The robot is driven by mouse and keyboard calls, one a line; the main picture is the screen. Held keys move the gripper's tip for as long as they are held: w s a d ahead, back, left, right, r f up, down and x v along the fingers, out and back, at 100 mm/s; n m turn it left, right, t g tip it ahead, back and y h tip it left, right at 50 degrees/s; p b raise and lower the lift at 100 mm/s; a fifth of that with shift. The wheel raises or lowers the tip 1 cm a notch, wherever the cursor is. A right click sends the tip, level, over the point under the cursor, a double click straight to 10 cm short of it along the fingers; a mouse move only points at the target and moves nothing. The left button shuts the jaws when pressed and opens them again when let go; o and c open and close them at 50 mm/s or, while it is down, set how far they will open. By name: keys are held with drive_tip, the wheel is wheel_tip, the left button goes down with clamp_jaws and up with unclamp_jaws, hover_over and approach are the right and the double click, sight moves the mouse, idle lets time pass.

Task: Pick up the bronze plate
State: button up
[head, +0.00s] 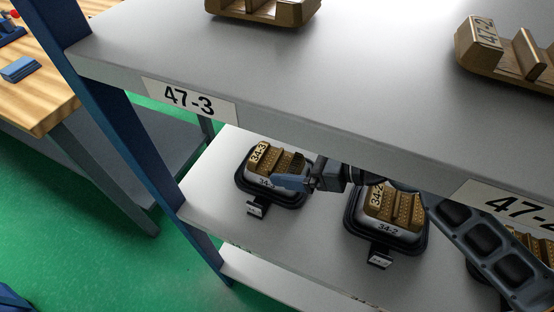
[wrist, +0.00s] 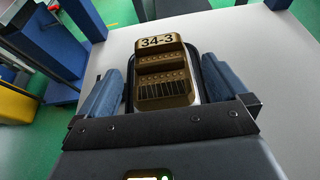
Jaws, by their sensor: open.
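A bronze stepped plate marked 34-3 (head: 262,156) sits in a black-rimmed tray (head: 243,184) on the lower shelf in the head view. It also shows in the wrist view (wrist: 162,62), with its label at the far end. My gripper (wrist: 162,78) is open, with one blue finger on each side of this plate. In the head view my gripper (head: 292,183) is at the tray's right front, and one finger covers part of the plate. I cannot tell whether the fingers touch it. A similar bronze plate marked 34-2 (head: 394,205) sits in the tray to the right.
The upper shelf (head: 300,70) lies above my arm and carries two more bronze pieces, one (head: 265,10) at the back and one marked 47-2 (head: 500,50). A blue post (head: 125,130) stands at the left. A wooden table (head: 40,90) is beyond it.

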sight(276, 162)
drive_tip(key=shift+x, duration=1.4)
drive_tip(key=shift+s, duration=0.1)
clamp_jaws()
